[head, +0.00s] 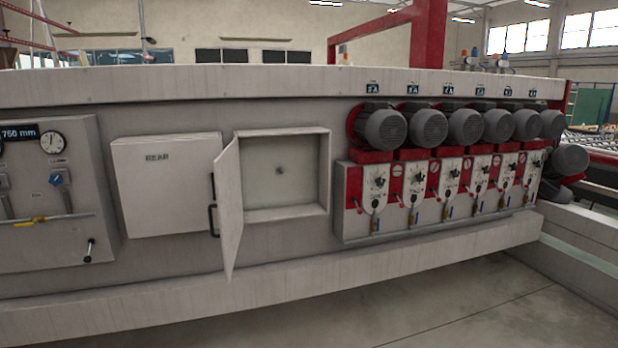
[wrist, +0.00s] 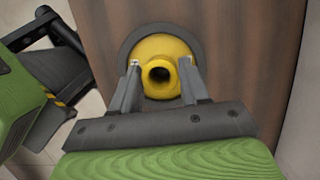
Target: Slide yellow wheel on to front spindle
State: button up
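The yellow wheel (wrist: 160,52) shows in the wrist view, a yellow hub with a dark round bore and a grey outer rim. It is face-on over a brown wood-grain surface; whether it rests on it or is held above is unclear. My gripper (wrist: 160,62) has its two grey fingers on either side of the raised yellow collar, close against it, and looks shut on it. In the head view, an open cabinet (head: 327,172) has a small dark round spindle (head: 280,170) on its pale back wall. My gripper and the wheel are not in the head view.
The open cabinet's door (head: 228,210) swings out on its left side. A closed cabinet (head: 165,190) is left of it. Several grey motors (head: 386,130) line the machine on the right. A long ledge (head: 300,268) runs below; clear floor (head: 430,310) lies in front.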

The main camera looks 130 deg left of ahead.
grip_shut()
notch_tip(320, 180, up, 7)
jog(key=p, duration=0.6)
